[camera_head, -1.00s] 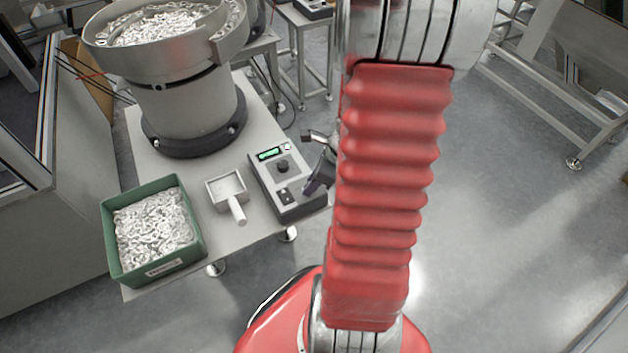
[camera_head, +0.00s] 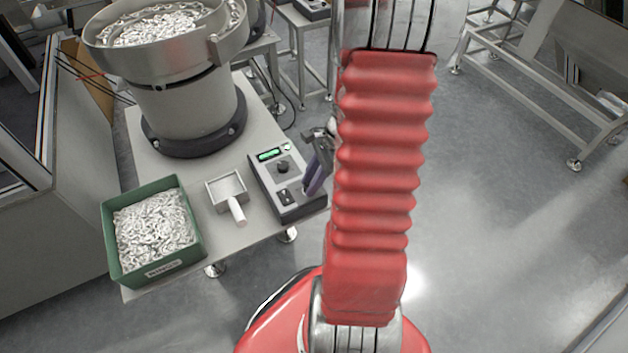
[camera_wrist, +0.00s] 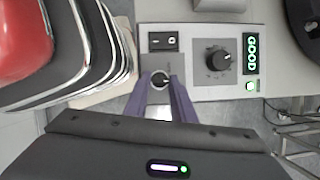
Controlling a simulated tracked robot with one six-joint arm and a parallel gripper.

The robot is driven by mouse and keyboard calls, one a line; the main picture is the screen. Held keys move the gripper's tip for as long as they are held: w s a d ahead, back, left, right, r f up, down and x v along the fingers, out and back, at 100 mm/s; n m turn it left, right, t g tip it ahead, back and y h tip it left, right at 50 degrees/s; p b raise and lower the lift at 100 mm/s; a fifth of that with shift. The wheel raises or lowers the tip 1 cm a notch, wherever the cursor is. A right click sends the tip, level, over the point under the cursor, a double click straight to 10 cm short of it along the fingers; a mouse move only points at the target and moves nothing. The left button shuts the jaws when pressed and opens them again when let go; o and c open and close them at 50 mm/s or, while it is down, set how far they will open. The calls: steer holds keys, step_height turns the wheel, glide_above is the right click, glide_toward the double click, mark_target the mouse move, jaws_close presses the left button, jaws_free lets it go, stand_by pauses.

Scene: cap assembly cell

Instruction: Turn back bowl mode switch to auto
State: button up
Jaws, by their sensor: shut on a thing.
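The grey control box (camera_head: 284,190) stands on the bench below the feeder bowl (camera_head: 190,95). In the wrist view its panel (camera_wrist: 197,90) carries a small round mode switch (camera_wrist: 160,78), with a mark ring around it. My gripper (camera_wrist: 161,84) has its purple fingers around this switch and is shut on it. The fingers partly hide the switch, and I cannot read its setting. In the head view my gripper (camera_head: 308,189) reaches the box's right side, partly behind my red arm.
The panel also has a black rocker switch (camera_wrist: 163,41), a large black knob (camera_wrist: 217,58), a green display (camera_wrist: 252,53) and a lit green button (camera_wrist: 250,86). A green bin of rings (camera_head: 190,200) and a scoop (camera_head: 226,187) sit left of the box.

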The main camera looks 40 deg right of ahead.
steer(key=n+g, duration=0.1)
steer(key=n, duration=0.2)
steer(key=n+g, duration=0.1)
steer(key=n, duration=0.1)
steer(key=shift+w+a+n+y, duration=0.15)
steer(key=shift+n+y, duration=0.15)
steer(key=shift+n, duration=0.1)
steer(key=n+g, duration=0.2)
steer(key=n, duration=0.3)
steer(key=shift+a+f, duration=0.1)
steer(key=shift+n, duration=0.3)
steer(key=o, duration=1.1)
steer(key=shift+w, duration=0.1)
steer(key=shift+c, duration=0.2)
steer(key=shift+d, duration=0.2)
